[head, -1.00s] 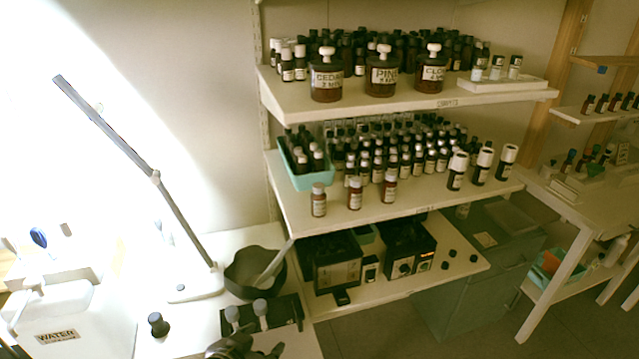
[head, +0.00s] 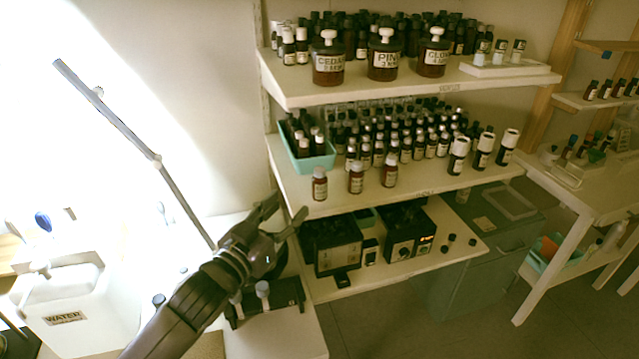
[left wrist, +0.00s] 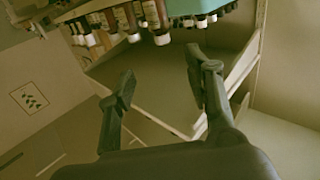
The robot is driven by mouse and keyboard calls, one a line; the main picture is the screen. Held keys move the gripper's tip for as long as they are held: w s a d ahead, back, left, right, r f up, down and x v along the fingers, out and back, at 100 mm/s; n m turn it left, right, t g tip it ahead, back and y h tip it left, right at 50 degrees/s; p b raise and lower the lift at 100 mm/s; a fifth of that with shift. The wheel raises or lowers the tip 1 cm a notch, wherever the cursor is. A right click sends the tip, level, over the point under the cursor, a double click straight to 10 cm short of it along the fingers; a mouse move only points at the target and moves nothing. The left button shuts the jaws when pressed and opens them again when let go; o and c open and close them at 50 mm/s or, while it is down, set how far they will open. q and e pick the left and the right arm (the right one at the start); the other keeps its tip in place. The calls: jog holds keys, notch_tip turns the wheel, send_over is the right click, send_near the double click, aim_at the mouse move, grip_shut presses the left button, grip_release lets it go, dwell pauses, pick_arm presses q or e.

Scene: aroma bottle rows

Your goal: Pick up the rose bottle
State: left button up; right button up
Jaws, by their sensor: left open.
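Three brown bottles with pale caps stand along the front of the middle shelf: a left one (head: 319,184), a middle one (head: 356,178) and a right one (head: 389,171). Their labels are too small to read, so I cannot tell which is the rose bottle. My left gripper (head: 287,213) is open and empty, left of and lower than the left bottle, near the shelf's left front corner. In the left wrist view its two fingers (left wrist: 162,84) are spread apart with nothing between them, and bottles show beyond them at the top. My right gripper is not in view.
The middle shelf (head: 340,205) also holds a teal tray (head: 318,162), rows of small bottles and three white-capped bottles. The top shelf (head: 400,92) carries large jars. Devices stand on the lower shelf. A lamp arm (head: 120,125) rises at left.

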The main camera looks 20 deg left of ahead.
aim_at(317, 172)
pick_arm(q)
jog(key=w, duration=0.3)
jog(key=w+d+p, duration=0.1)
jog(key=w, duration=0.2)
jog(key=w+p, duration=0.1)
jog(key=w, duration=0.2)
jog(key=shift+w+d, duration=0.35)
jog(key=shift+d, duration=0.05)
jog(key=w, duration=0.1)
jog(key=w+p, duration=0.1)
jog(key=w, duration=0.1)
jog(key=w+r+p, duration=0.1)
jog(key=shift+w+d, duration=0.25)
jog(key=shift+d, duration=0.05)
jog(key=shift+w+d+f+p, duration=0.1)
jog(key=shift+w+f+p, duration=0.05)
jog(key=shift+w+p, duration=0.2)
jog(key=shift+c, duration=0.3)
grip_shut()
